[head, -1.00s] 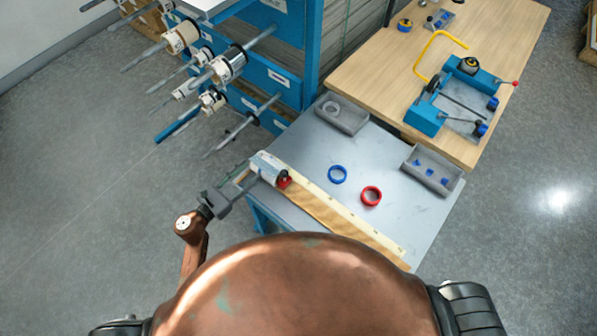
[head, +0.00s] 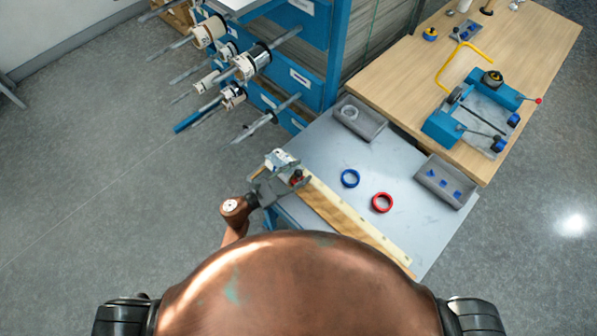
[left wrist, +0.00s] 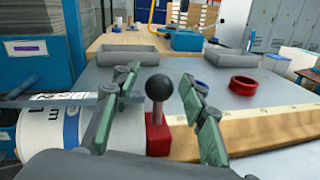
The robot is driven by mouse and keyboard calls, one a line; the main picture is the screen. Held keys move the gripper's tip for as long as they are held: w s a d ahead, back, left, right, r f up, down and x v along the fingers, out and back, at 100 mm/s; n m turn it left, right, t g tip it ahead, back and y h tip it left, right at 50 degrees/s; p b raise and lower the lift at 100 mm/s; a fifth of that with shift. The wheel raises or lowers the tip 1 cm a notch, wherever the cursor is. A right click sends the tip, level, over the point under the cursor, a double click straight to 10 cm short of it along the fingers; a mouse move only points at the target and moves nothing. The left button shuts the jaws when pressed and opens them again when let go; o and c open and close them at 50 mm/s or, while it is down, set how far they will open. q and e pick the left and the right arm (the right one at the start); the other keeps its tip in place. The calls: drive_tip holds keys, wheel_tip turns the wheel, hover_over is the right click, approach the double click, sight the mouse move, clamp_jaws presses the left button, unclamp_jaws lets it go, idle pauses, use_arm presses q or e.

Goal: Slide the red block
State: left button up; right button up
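The red block (left wrist: 158,136) sits at the left end of a wooden bar with a pale ruled strip (head: 350,222), on the grey table's near edge. A grey post with a black ball knob (left wrist: 160,87) rises from the block. In the head view the red block (head: 297,176) is partly covered by my left gripper (head: 285,184). In the left wrist view my left gripper (left wrist: 163,108) is open, with one finger on each side of the knob and post. Contact with the fingers cannot be told. My right gripper is not in view.
A white printed roll (left wrist: 45,132) lies beside the block. A blue ring (head: 350,178), a red ring (head: 382,203) and two grey trays (head: 372,128) (head: 458,200) stand on the table. A rack with spindles (head: 300,75) is behind left. Mid-table is mostly clear.

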use_arm(q)
drive_tip(key=shift+c, duration=0.4)
clamp_jaws()
idle(0.4)
